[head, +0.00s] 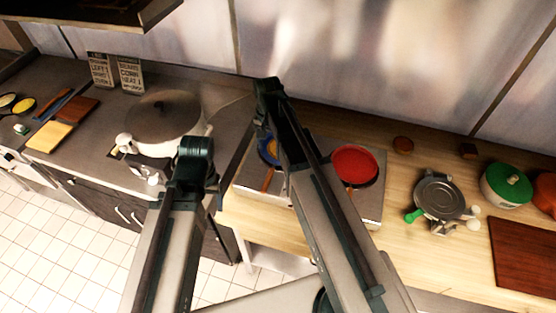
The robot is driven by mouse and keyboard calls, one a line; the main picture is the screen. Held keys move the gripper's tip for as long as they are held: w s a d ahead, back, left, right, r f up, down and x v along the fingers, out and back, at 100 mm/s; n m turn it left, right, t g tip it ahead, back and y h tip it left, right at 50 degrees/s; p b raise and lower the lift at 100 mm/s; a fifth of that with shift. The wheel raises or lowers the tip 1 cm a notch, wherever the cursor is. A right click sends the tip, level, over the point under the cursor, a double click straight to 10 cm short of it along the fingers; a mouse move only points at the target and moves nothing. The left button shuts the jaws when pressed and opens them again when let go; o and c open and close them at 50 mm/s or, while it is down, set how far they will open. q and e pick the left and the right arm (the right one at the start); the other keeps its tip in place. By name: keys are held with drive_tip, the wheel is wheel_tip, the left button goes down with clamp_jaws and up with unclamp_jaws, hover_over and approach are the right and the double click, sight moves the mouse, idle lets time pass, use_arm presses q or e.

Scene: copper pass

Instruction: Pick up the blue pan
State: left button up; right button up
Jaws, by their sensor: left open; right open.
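The blue pan (263,152) sits on a grey cooktop in the middle of the head view. Its blue rim shows beside my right arm, with an orange-brown handle pointing toward me. My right arm hides the right part of the pan. My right gripper (267,92) is open and appears above and beyond the pan in the picture. My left gripper (196,152) is open, left of the pan, in front of a large lidded pot. Neither gripper holds anything that I can see.
A red pan (355,165) sits on the cooktop's (371,205) right side. The large pot (160,118) stands on the left counter. A grey-lidded pot (440,195), a green-lidded pot (508,183) and a dark red board (525,258) are on the right. A wall closes the back.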

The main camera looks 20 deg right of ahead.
drive_tip(key=b, duration=0.6)
hover_over(272, 169)
drive_tip(key=w, duration=0.1)
wheel_tip(272, 169, down, 7)
drive_tip(key=shift+a+r, duration=0.1)
drive_tip(key=f+b, duration=0.5)
drive_tip(key=shift+s+f, duration=0.15)
drive_tip(key=shift+s, duration=0.25)
clamp_jaws()
idle(0.6)
